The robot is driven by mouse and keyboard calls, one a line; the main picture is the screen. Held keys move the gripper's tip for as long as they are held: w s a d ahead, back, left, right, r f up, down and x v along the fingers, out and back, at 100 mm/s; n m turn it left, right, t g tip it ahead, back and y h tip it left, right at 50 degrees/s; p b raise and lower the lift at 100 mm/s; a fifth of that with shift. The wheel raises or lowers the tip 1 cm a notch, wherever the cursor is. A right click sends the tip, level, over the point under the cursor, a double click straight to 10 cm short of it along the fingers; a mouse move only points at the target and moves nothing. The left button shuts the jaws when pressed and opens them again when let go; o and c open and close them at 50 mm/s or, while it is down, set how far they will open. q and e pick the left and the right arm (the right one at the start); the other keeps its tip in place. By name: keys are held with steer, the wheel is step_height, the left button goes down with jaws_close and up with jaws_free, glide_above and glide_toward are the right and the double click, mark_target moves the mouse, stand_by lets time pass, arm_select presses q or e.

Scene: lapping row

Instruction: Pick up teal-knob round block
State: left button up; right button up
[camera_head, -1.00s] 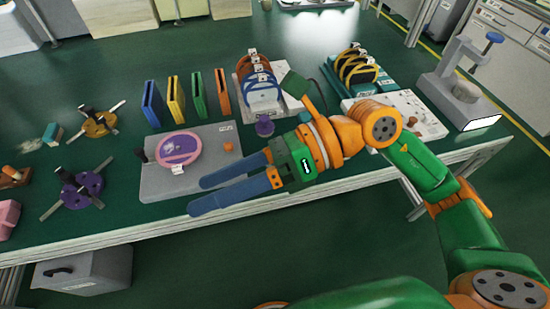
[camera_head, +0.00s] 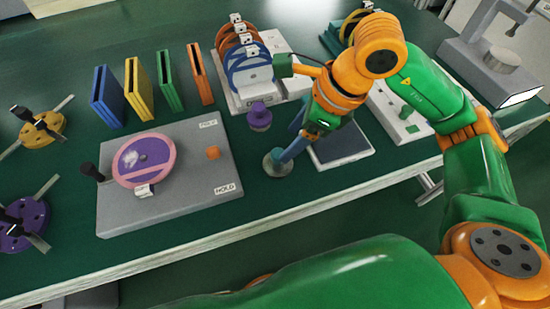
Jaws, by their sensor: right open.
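The teal-knob round block (camera_head: 277,167) is a low grey disc with a teal knob, on the green table right of the grey fixture plate. Its knob is partly hidden by my gripper. My right gripper (camera_head: 285,150) is open and points down and left, its blue fingers right at the knob. I cannot tell whether they touch it. The block rests on the table. My left gripper is not in view.
A purple-knob round block (camera_head: 259,118) stands just behind. A dark flat pad (camera_head: 340,150) lies close on the right. The grey plate (camera_head: 205,188) holds a pink ring (camera_head: 122,166). A rack of rings (camera_head: 250,92) stands at the back.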

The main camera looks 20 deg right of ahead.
mark_target(279, 154)
steer(key=x, duration=0.6)
steer(key=shift+s+a, duration=0.2)
steer(key=shift+a, duration=0.2)
jaws_close()
